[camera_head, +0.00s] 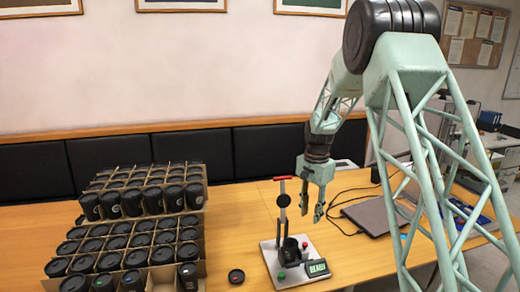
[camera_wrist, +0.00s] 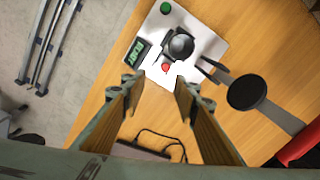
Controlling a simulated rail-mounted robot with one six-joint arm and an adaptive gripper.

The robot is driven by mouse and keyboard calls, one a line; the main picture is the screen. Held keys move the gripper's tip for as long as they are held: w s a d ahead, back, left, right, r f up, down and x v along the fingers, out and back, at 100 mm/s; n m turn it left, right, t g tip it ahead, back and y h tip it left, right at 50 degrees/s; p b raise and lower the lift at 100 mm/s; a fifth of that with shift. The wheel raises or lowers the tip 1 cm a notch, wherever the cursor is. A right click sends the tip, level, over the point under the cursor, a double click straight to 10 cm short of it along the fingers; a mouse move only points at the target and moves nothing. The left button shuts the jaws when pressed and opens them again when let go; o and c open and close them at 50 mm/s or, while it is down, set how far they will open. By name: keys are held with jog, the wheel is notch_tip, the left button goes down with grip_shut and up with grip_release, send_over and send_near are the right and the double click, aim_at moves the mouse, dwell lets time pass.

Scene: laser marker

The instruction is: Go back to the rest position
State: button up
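My gripper (camera_head: 312,205) hangs above the table, near the laser marker (camera_head: 293,262). Its two fingers are apart with nothing between them, as the wrist view (camera_wrist: 158,88) also shows. The marker has a white base, a red-topped upright lever and a small display that reads READY. A black cup (camera_head: 291,250) stands on the marker's base, and it also shows in the wrist view (camera_wrist: 178,46).
Stacked cardboard boxes (camera_head: 160,277) of black cups stand on the left of the wooden table (camera_head: 228,215). A black lid (camera_head: 236,276) lies left of the marker. A laptop (camera_head: 372,216) and cables lie on the right. Black padded panels line the wall behind.

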jog(key=s+r+n+t, duration=0.2)
jog(key=s+r+n, duration=0.3)
jog(key=s+r, duration=2.15)
jog(key=s+r+n+t+b, duration=0.1)
jog(key=s+n, duration=0.4)
jog(key=s, duration=2.8)
jog(key=shift+s+a+t, duration=0.15)
jog(key=shift+a+t, duration=0.05)
jog(key=shift+t, duration=0.2)
